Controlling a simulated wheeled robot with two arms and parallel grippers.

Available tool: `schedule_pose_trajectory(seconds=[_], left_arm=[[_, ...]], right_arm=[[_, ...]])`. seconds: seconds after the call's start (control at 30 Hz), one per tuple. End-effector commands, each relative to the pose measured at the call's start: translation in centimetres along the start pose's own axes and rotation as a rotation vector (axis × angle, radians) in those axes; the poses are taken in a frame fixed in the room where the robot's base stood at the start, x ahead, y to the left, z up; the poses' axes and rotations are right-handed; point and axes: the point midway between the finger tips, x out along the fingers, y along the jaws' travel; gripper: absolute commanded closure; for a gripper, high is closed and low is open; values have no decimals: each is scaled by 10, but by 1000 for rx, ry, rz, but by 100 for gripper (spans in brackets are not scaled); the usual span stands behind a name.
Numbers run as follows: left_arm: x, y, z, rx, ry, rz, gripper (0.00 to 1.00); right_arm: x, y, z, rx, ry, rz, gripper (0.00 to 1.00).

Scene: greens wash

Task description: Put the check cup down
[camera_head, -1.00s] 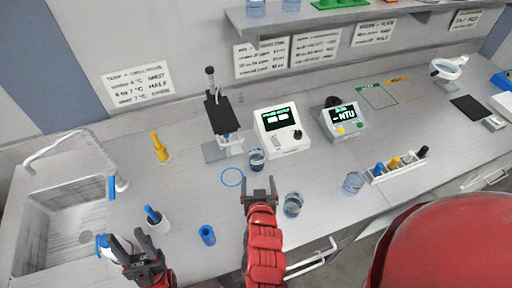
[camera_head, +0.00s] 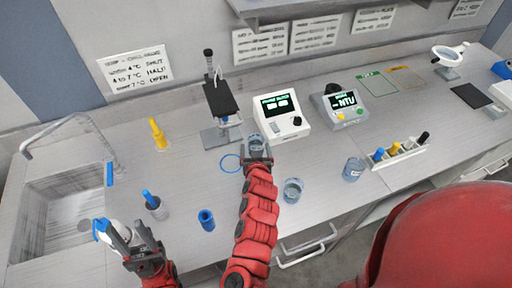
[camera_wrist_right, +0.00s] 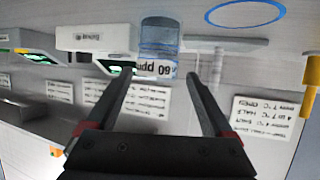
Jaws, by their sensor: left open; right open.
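A clear cup of bluish water (camera_head: 255,139) stands on the counter in front of the white meter with a dark display. My right gripper (camera_head: 257,158) is open, with its fingertips right at this cup. In the right wrist view the cup (camera_wrist_right: 160,38) shows a label reading "60 ppm" and lies at the far end of the gap between the open fingers (camera_wrist_right: 155,72); I cannot tell whether they touch it. A blue ring (camera_head: 222,165) is marked on the counter left of the cup and is empty. My left gripper (camera_head: 132,238) is open near the sink.
Two more clear cups stand to the right, one nearer (camera_head: 292,190), one farther (camera_head: 353,169). A white meter (camera_head: 282,117), a grey meter (camera_head: 340,105) and a stand (camera_head: 221,105) are behind.

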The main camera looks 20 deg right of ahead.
Motion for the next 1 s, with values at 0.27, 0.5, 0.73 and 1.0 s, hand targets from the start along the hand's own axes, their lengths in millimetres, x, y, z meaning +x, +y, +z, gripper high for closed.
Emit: schedule_pose_trajectory(seconds=[0.27,0.5,0.73,1.0], left_arm=[[12,-1,-2,0,0,0,50],[20,-1,-4,0,0,0,50],[21,-1,-4,0,0,0,50],[21,-1,-4,0,0,0,50]], right_arm=[[20,4,2,-1,-3,2,14],[46,4,5,0,-1,0,14],[53,4,7,1,0,2,14],[53,4,7,0,1,2,34]])
